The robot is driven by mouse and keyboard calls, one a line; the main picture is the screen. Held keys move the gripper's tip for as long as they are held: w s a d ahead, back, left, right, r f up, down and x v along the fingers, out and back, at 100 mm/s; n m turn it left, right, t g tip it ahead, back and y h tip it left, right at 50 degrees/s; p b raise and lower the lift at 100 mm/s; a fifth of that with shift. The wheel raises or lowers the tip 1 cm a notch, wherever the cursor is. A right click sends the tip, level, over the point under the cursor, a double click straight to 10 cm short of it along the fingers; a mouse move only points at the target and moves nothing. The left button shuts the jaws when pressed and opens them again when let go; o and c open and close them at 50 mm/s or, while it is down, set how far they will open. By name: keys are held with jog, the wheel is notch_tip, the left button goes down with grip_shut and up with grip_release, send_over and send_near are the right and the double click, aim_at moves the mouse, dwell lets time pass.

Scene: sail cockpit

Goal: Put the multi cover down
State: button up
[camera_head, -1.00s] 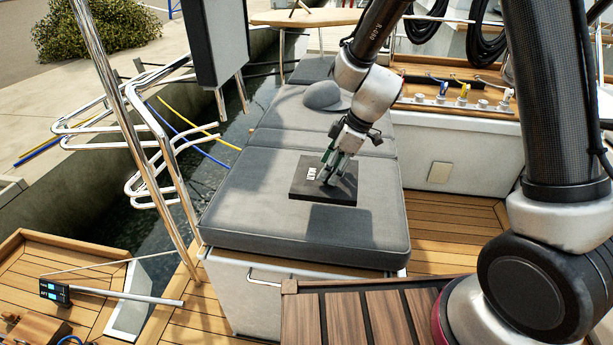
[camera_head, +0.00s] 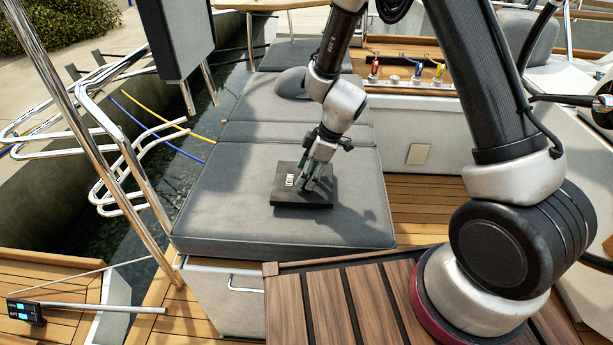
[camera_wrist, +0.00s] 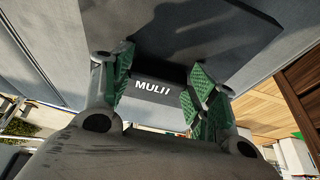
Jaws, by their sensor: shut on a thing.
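The multi cover (camera_head: 290,198) is a dark, flat, square plate with a raised block bearing white lettering. My gripper (camera_head: 313,172) is above it with its fingers closed around the raised block. In the wrist view the lettered block (camera_wrist: 152,88) lies between the green finger pads, and the dark plate (camera_wrist: 225,38) spreads beyond them. The plate is level over the grey seat cushion (camera_head: 240,225). Whether its underside touches the cushion or hangs just above it, I cannot tell.
A rounded grey object (camera_head: 292,84) sits farther back on the cushions. Chrome rails (camera_head: 120,140) and water lie to the left. A wooden slatted top (camera_head: 340,300) is in front. A panel with several small switches (camera_head: 418,72) is behind right. Cushion around the cover is clear.

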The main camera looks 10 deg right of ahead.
jog(key=shift+f, duration=0.7)
jog(key=o, duration=1.1)
jog(key=shift+f, duration=0.15)
jog(key=shift+c, duration=0.2)
jog(key=w+v, duration=0.1)
jog(key=v, duration=1.1)
jog(key=shift+s+r, duration=0.3)
jog(key=shift+s, duration=0.25)
